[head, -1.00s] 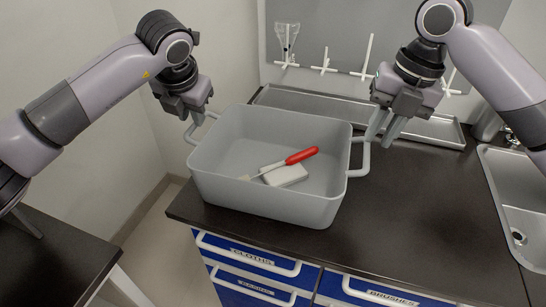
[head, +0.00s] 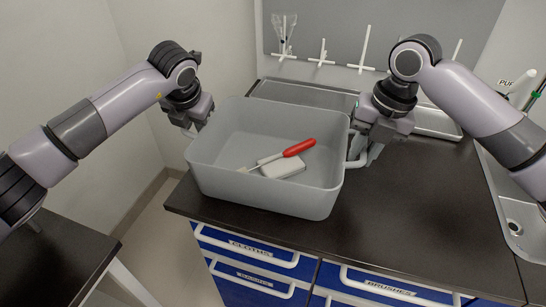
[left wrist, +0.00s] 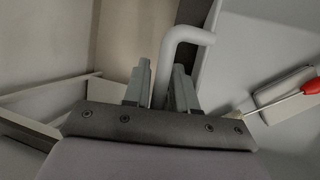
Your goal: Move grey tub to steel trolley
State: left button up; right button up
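The grey tub (head: 265,194) sits on the dark counter near its left front corner in the head view. A red-handled brush (head: 298,147) and a whitish block (head: 283,167) lie inside it. My left gripper (head: 190,128) is at the tub's left handle. In the left wrist view, its two fingers (left wrist: 160,85) stand on either side of the pale handle (left wrist: 185,38), with a gap visible on the left. My right gripper (head: 370,152) is low at the tub's right handle (head: 355,160); its fingers overlap the handle, and their closure is unclear. The steel trolley is not identifiable.
A shallow metal tray (head: 310,93) lies behind the tub, below a wall rack with white pegs (head: 364,50). A sink (head: 515,215) is at the right. Another dark tabletop (head: 60,255) is at lower left, across a floor gap.

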pick_arm(q)
grip_shut()
pick_arm(e)
grip_shut()
pick_arm(q)
jog(key=shift+r, duration=0.15)
pick_arm(e)
jog(key=shift+r, duration=0.1)
